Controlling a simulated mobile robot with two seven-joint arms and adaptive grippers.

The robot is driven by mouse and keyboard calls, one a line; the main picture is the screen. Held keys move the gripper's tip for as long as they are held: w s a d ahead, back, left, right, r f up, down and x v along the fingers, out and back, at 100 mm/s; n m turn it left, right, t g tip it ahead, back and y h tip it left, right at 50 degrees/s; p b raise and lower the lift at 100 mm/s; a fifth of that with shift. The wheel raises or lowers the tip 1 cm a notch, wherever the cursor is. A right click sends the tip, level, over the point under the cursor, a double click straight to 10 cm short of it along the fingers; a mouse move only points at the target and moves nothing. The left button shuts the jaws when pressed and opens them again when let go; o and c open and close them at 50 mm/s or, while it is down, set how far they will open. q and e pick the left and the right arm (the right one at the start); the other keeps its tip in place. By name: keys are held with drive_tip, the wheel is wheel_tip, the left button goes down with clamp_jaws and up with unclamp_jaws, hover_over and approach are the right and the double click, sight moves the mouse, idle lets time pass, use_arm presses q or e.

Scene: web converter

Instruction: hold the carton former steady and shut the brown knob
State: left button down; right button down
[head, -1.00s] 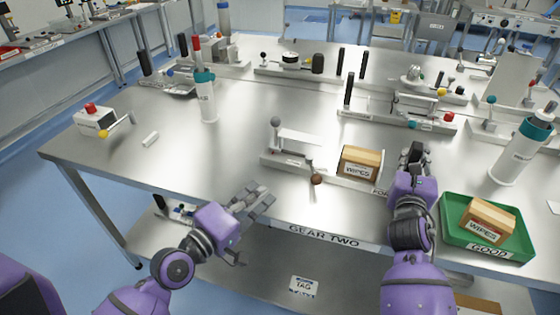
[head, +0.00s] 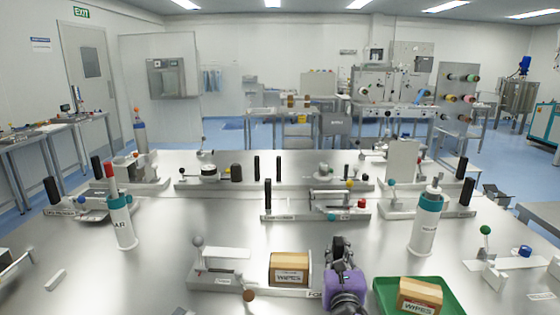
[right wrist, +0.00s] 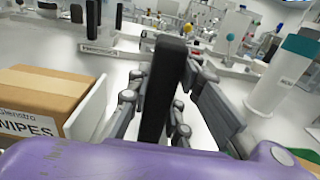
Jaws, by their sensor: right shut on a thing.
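The carton former (head: 225,282) stands at the front of the steel table. Its brown knob (head: 249,295) sits low at the front on a short arm, and a grey ball knob (head: 198,241) stands at its left end. A WIPES carton (head: 289,268) rests at its right part, against a pale end plate. My right gripper (head: 341,247) is at the former's right end, shut on an upright black handle (right wrist: 164,90), which the right wrist view shows between its fingers. Only a sliver of my left gripper (head: 183,312) may show at the bottom edge, apart from the knob.
A green tray (head: 383,292) with another WIPES carton (head: 419,296) lies right of my right gripper. Teal-topped bottles (head: 121,225) (head: 425,225) stand left and right. Fixtures with black posts fill the back. The table left of the former is mostly clear.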

drive_tip(key=shift+f, duration=0.4)
drive_tip(key=c, duration=1.7)
unclamp_jaws()
drive_tip(key=shift+r, duration=0.1)
drive_tip(key=shift+o, duration=0.9)
drive_tip(key=shift+r, duration=0.2)
drive_tip(key=s, duration=1.2)
drive_tip(key=shift+a, duration=0.4)
